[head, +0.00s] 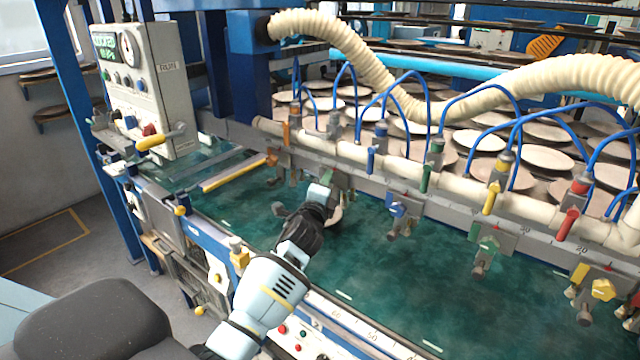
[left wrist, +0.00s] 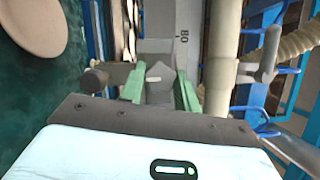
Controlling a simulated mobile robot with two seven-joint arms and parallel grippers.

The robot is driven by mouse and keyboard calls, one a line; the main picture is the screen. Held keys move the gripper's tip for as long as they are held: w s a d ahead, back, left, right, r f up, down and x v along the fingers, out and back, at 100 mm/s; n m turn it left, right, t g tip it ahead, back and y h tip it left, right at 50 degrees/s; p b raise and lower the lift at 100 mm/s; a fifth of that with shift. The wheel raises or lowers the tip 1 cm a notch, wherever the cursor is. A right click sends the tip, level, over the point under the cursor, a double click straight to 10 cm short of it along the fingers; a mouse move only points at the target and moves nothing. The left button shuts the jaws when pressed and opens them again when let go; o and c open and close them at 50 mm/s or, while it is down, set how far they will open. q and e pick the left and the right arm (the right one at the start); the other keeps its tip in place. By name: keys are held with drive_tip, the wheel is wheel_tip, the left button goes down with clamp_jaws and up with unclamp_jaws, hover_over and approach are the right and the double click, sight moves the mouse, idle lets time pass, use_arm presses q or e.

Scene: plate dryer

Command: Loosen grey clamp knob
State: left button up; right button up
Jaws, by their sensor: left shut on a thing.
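In the left wrist view, a grey block with a pale pointed mark (left wrist: 158,76) sits between two green side pieces, straight ahead of the dark edge of my gripper (left wrist: 158,92). A dark grey round knob (left wrist: 95,81) sticks out to its left. My left gripper is shut on the grey clamp part; the exact contact is hard to see. My right gripper is not in view.
The rail carries a cream pipe (head: 343,150), blue hoses and several coloured valves and clamps. A plate (left wrist: 35,24) lies on the green surface (head: 390,270) beside the clamp. A control box (head: 145,90) stands at left; a dark seat (head: 95,320) is in front.

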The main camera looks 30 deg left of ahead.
use_arm(q)
drive_tip(key=n+g, duration=0.1)
drive_tip(key=n, duration=0.1)
drive_tip(key=n+g, duration=0.1)
drive_tip(key=n, duration=0.2)
drive_tip(key=shift+r+h, duration=0.1)
drive_tip(key=shift+h, duration=0.3)
idle(0.4)
drive_tip(key=o, duration=1)
drive_tip(key=shift+c, duration=0.2)
drive_tip(key=shift+s, duration=0.1)
drive_tip(key=v, duration=0.7)
drive_tip(key=shift+s, duration=0.35)
